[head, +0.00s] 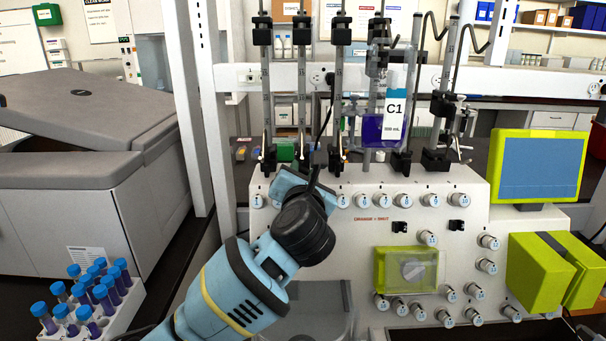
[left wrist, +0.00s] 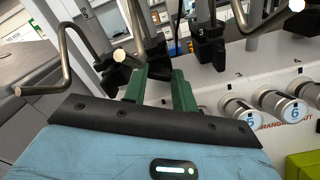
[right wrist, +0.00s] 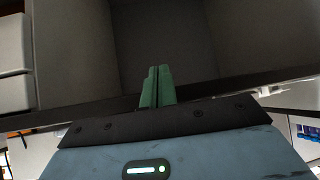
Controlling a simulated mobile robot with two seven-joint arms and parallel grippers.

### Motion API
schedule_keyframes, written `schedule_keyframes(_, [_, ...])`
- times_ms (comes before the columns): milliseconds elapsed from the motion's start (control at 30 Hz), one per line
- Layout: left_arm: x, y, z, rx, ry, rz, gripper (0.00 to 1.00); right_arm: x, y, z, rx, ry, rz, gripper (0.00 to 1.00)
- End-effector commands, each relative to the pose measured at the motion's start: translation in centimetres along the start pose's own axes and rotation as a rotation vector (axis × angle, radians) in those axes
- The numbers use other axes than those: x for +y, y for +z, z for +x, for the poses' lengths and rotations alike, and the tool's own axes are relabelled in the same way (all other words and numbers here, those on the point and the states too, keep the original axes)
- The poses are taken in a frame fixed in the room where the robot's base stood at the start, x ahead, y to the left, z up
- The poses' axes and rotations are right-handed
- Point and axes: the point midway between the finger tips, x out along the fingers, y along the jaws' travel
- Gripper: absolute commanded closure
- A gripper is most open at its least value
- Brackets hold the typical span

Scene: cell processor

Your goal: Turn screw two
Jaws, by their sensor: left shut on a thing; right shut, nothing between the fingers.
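The row of small grey screw knobs runs along the front of the white cell processor (head: 470,195). In the head view my left wrist covers this spot. My right gripper (right wrist: 158,86) shows only in the right wrist view, its green fingers together and empty, facing a dark grey recess.
Black clamps on upright rods (head: 265,100) rise behind the knobs. A bag marked C1 (head: 395,110) hangs above the panel. A green-framed screen (head: 538,165) stands at the right. A rack of blue-capped tubes (head: 125,310) sits at the lower left, before a grey machine (head: 80,120).

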Motion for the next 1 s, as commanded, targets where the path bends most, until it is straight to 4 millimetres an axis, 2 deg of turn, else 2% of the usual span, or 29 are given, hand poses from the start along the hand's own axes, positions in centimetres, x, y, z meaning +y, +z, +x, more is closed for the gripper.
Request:
schedule_keyframes(267, [-0.39,0.33,-0.17,-0.005,-0.008,0.069,0.96,0.02,-0.03,0.01,0.001,0.0,0.0,1.0])
schedule_keyframes(700, [-0.2,0.0,-0.01,0.0,-0.001,0.346,0.96,0.03,-0.05,0.02,0.001,0.0,0.0,1.0])
schedule_keyframes(1000, [-0.2,-0.04,0.01,0.001,-0.001,0.371,0.96,0.02,-0.07,0.02,0.001,0.0,-0.001,1.0])
